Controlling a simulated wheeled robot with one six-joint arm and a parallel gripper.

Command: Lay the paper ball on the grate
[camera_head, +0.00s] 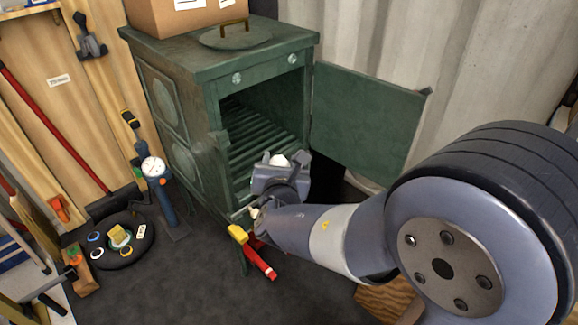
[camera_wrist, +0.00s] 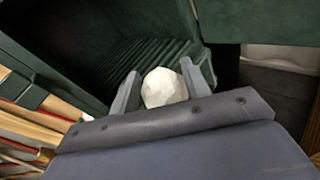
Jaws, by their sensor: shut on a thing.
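A white crumpled paper ball (camera_wrist: 163,88) sits between the two fingers of my gripper (camera_wrist: 160,90) in the wrist view. My gripper is shut on it. In the head view the ball (camera_head: 278,160) shows as a small white patch above my gripper (camera_head: 279,163), at the front opening of the green stove. The slatted grate (camera_head: 262,138) lies inside the stove, just beyond the ball; it also shows in the wrist view (camera_wrist: 150,57). My gripper hides part of the grate's right front. Whether the ball touches the grate cannot be told.
The green stove (camera_head: 165,62) has its door (camera_head: 366,120) swung open to the right. A cardboard box (camera_head: 175,18) and a round lid (camera_head: 237,36) are on top. A tyre pump (camera_head: 163,190), a black round tray (camera_head: 130,247) and a red-handled tool (camera_head: 260,262) are on the floor.

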